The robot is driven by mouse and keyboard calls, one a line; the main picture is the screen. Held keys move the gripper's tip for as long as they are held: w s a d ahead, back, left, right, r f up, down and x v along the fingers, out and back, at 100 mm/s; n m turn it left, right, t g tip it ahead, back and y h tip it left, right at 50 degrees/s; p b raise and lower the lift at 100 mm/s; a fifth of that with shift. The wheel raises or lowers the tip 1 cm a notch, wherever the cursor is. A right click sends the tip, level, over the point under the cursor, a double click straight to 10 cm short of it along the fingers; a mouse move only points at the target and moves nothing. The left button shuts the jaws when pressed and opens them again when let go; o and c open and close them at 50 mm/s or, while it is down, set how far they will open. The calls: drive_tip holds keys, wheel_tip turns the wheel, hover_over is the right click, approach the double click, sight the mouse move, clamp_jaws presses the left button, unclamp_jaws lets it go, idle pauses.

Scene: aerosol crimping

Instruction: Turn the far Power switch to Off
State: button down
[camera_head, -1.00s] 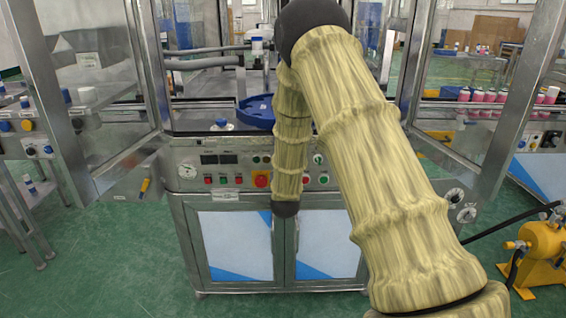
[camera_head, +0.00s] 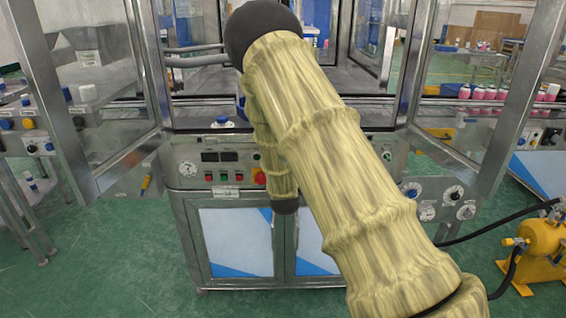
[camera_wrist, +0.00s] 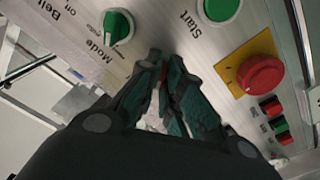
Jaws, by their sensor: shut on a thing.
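In the wrist view, my gripper (camera_wrist: 163,62) reaches down to the grey control panel (camera_wrist: 185,22). Its dark green fingers have their tips close together and are shut on a small part, of which only a bit of red shows. The fingers hide the rest, so I cannot read a Power label or its setting. A green Mode switch (camera_wrist: 118,27) stands just left of the fingertips, apart from them. In the head view, the same machine's panel (camera_head: 240,141) is partly covered by my arm, and my gripper is hidden there.
In the wrist view, a green Start button (camera_wrist: 220,6) and a red mushroom button (camera_wrist: 260,75) on a yellow plate sit right of the fingers. Several small red and green buttons are farther right. In the head view, open glass doors (camera_head: 110,70) flank the machine.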

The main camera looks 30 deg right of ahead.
drive_tip(key=shift+f, duration=0.1)
drive_tip(key=c, duration=1.6)
unclamp_jaws()
drive_tip(key=shift+s, duration=0.1)
drive_tip(key=v, duration=1.2)
drive_tip(key=shift+d, duration=0.1)
